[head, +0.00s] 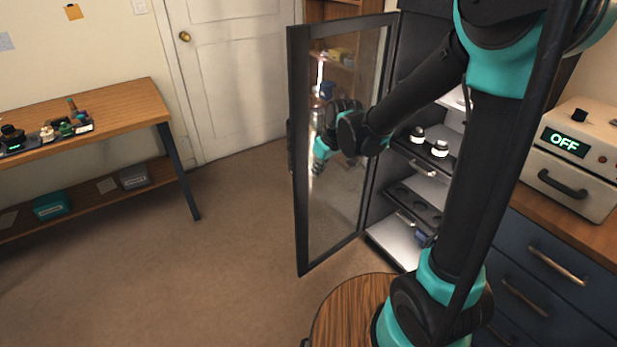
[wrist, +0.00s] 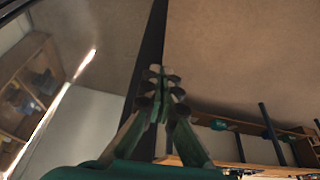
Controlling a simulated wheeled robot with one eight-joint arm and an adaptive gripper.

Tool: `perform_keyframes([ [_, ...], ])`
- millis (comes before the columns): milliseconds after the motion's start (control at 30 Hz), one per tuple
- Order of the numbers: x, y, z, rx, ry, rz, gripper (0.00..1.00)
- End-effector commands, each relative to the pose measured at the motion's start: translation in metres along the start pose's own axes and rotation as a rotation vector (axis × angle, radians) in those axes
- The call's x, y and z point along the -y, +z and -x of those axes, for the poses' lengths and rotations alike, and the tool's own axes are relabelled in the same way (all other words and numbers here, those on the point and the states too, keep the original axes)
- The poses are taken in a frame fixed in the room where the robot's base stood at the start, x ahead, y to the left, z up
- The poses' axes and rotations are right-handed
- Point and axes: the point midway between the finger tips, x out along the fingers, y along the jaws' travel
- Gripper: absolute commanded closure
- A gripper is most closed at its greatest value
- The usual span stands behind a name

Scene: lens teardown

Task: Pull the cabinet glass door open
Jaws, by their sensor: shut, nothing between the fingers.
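The cabinet's glass door (head: 299,200) stands swung well out from the cabinet (head: 397,180) in the head view. It has a dark frame, and a dark handle (head: 290,146) shows at its free edge. My arm reaches across the door's inner side, with its wrist in front of the glass. My gripper (wrist: 158,88) is shut and empty in the wrist view. Its fingertips overlap the dark door frame (wrist: 152,45) there; I cannot tell whether they touch it. In the head view, reflections in the glass make the fingertips hard to make out.
Inside the cabinet, white-and-black jars (head: 439,149) stand on a shelf. A round wooden top (head: 335,312) is below the door. A wooden workbench (head: 120,100) stands at left and an oven-like box (head: 575,160) at right. The floor (head: 215,255) left of the door is clear.

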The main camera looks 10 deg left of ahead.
Motion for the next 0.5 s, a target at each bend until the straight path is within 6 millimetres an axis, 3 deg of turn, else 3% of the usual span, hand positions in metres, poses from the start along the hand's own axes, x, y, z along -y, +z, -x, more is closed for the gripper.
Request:
perform_keyframes([
  [500,-0.001,0.0,-0.06,0.001,0.001,0.0,1.0],
])
